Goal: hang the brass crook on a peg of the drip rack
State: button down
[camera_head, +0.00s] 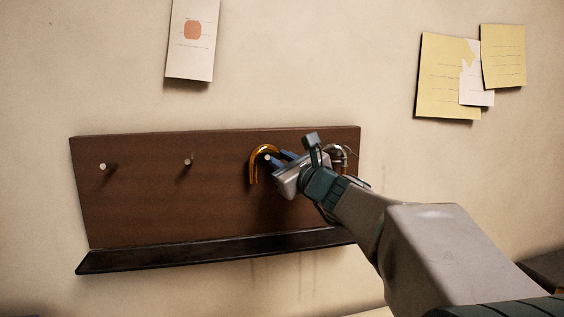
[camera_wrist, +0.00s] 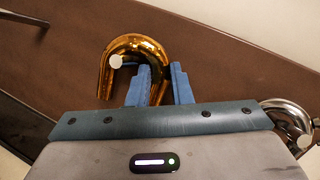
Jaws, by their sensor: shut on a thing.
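The brass crook (camera_head: 254,165) is a shiny golden U-shaped tube with its bend upward, in front of the drip rack (camera_head: 150,205), a brown board on the wall. It also shows in the wrist view (camera_wrist: 138,43). My gripper (camera_head: 283,157) is shut on the crook's right leg, its blue fingers (camera_wrist: 160,82) on either side. A pale peg end (camera_wrist: 115,62) shows inside the crook's bend, close under the arch. I cannot tell whether the crook's weight rests on that peg. The fingers partly hide the right leg.
A silver crook (camera_head: 339,150) hangs at the rack's right end, close beside my gripper. Two bare pegs, one far left (camera_head: 103,166) and one left of middle (camera_head: 188,161), stand clear. A dark ledge (camera_head: 180,258) runs below the board.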

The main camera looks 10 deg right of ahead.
jog(key=shift+s+a, duration=0.1)
jog(key=shift+a, duration=0.25)
